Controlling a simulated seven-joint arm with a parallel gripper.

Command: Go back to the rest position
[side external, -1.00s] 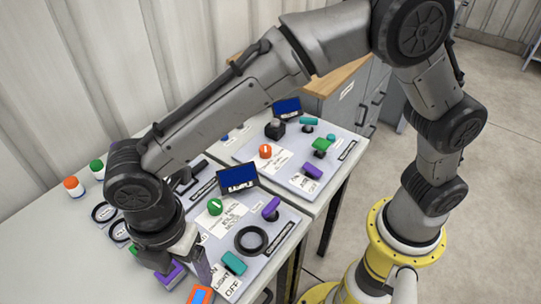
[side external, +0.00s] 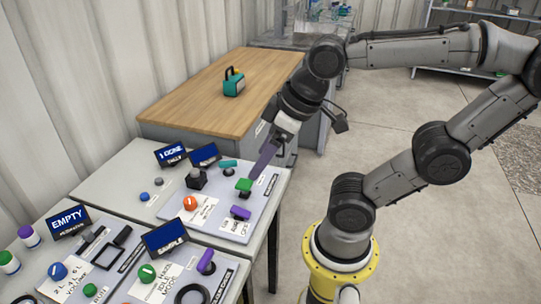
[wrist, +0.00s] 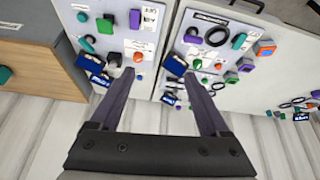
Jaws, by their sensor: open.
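My gripper (side external: 265,158) is raised above the right end of the far control panel (side external: 218,222) in the side view, its long dark fingers pointing down and leftward. Its fingers overlap the area near the green knob (side external: 244,185) in the picture; I cannot tell how far above it they are. In the wrist view my gripper (wrist: 159,74) shows two fingers wide apart with nothing between them.
A near panel (side external: 128,290) with a green knob and black ring lies at lower left. Small screens (side external: 68,221) stand behind the panels. A wooden-topped cabinet (side external: 190,95) holds a teal handled object (side external: 233,84). Open floor (side external: 410,270) lies to the right.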

